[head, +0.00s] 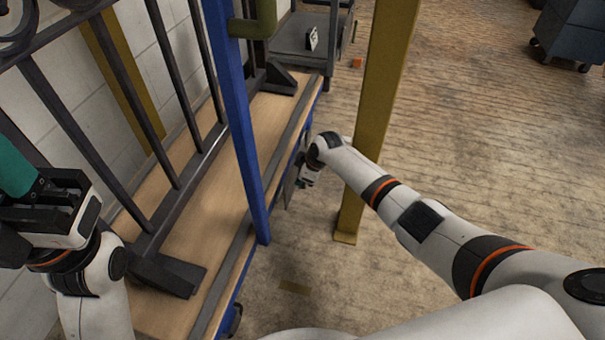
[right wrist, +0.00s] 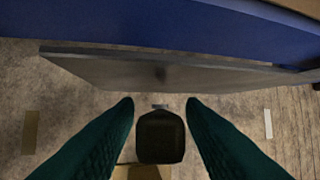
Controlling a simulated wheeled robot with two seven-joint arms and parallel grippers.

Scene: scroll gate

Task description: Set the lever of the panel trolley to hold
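The panel trolley has a wooden deck (head: 185,240), a blue edge and a blue upright (head: 235,120). My right gripper (head: 306,182) is low beside its right side, by a grey plate (head: 291,180). In the right wrist view, my green fingers (right wrist: 159,106) are apart, one on each side of a dark block (right wrist: 160,140), perhaps the lever's grip. Narrow gaps show beside the block. The grey plate (right wrist: 160,72) lies ahead, under the blue edge (right wrist: 160,30). The lever's setting cannot be read. My left gripper (head: 15,170) is at the left edge, its green fingers cut off.
A yellow post (head: 378,110) stands on the floor just right of my right gripper. Dark metal racks (head: 165,270) stand on the deck by a white block wall. A grey cart (head: 300,40) is behind, and a blue-grey cabinet (head: 572,30) is far right.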

